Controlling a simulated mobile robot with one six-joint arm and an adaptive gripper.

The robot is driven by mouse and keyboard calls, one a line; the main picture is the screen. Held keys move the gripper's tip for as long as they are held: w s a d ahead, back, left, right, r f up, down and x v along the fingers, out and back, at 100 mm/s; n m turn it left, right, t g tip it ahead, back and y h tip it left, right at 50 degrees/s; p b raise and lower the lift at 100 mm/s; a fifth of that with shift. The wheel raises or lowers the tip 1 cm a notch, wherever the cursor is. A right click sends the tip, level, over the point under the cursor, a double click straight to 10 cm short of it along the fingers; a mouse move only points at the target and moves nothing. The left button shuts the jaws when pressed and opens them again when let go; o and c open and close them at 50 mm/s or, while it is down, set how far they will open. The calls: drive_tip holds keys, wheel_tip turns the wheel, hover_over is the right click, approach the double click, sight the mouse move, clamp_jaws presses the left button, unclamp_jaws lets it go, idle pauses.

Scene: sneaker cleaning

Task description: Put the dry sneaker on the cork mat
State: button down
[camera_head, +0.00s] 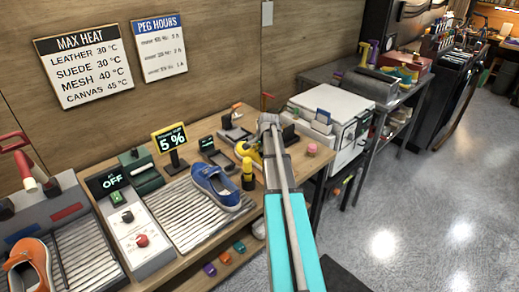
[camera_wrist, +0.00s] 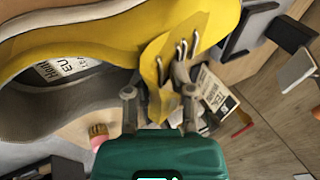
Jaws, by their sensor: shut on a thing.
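In the head view my arm mostly hides the yellow sneaker (camera_head: 246,151), with a bit showing left of the arm over the bench. A blue sneaker (camera_head: 216,187) rests on a ribbed metal plate (camera_head: 180,218). An orange sneaker (camera_head: 28,265) sits at the far left. I cannot make out a cork mat.
A sign reading 5 % (camera_head: 170,140) stands behind the plate. A control box marked OFF (camera_head: 132,228) is left of it. A white cabinet (camera_head: 330,122) is beyond the bench. Floor is open at right.

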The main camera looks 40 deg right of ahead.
drive_tip(key=c, duration=1)
unclamp_jaws()
drive_tip(key=shift+f, duration=0.15)
drive_tip(key=o, duration=0.5)
drive_tip(key=shift+o, duration=0.2)
drive_tip(key=shift+r, duration=0.3)
drive_tip(key=p+v, duration=1)
drive_tip(key=v, duration=0.1)
drive_tip(key=shift+s+r+p, duration=0.3)
drive_tip(key=shift+r+p, duration=0.05)
drive_tip(key=shift+p, duration=0.05)
